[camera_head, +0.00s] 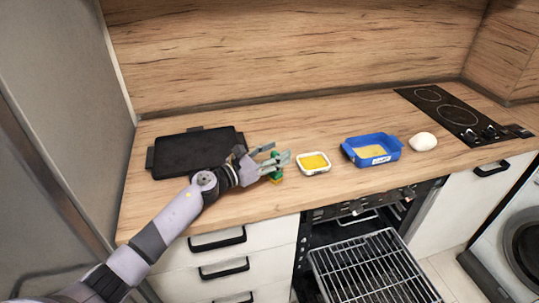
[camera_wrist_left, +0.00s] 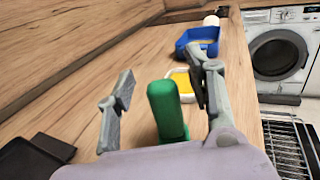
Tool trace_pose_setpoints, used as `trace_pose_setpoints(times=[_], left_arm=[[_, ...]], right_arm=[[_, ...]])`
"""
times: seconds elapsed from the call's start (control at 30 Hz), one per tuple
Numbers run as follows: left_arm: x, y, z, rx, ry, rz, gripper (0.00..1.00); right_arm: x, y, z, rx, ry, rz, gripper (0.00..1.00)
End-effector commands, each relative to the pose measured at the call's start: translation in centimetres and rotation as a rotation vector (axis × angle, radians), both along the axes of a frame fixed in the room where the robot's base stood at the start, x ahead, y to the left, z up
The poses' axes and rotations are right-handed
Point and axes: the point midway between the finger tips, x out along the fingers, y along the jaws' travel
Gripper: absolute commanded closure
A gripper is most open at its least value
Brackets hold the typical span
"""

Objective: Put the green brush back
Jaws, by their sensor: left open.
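The green brush (camera_head: 276,168) stands on the wooden counter, partly covered by my left gripper in the head view. In the left wrist view its rounded green handle (camera_wrist_left: 167,108) rises upright between the two fingers. My left gripper (camera_head: 278,158) is open around the handle, with a visible gap on each side; its fingers also show in the left wrist view (camera_wrist_left: 163,88). The brush's lower end is mostly hidden, with a bit of yellow showing at its base. My right gripper is not in view.
A white dish with yellow contents (camera_head: 301,168) sits just right of the brush. Farther right are a blue tray (camera_head: 395,146), a white round object (camera_head: 423,141) and a hob (camera_head: 457,113). A black tray (camera_head: 170,157) lies left. The oven below is open, its rack (camera_head: 372,268) out.

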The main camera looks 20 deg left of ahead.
Motion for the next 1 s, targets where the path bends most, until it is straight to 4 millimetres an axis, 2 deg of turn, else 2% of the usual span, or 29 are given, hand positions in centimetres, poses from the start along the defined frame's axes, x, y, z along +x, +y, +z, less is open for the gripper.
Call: trace_pose_setpoints(times=[0.17, 0.4, 0.6, 0.77, 1.0], left_arm=[[-1.7, 1.2, -0.2, 0.003, 0.002, 0.002, 0.52], [-6.1, 4.0, -0.2, 0.001, 0.003, 0.002, 0.52], [-8.8, 5.8, -0.1, 0.000, 0.002, 0.001, 0.52], [-9.8, 6.5, 0.0, 0.000, 0.000, 0.000, 0.52], [-9.9, 6.6, 0.0, 0.000, 0.000, 0.000, 0.52]], right_arm=[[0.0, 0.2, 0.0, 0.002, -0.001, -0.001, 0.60], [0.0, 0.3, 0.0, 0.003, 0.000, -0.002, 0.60], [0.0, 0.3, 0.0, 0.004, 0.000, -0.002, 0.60], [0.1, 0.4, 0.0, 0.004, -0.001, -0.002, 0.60], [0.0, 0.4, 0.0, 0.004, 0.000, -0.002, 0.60]])
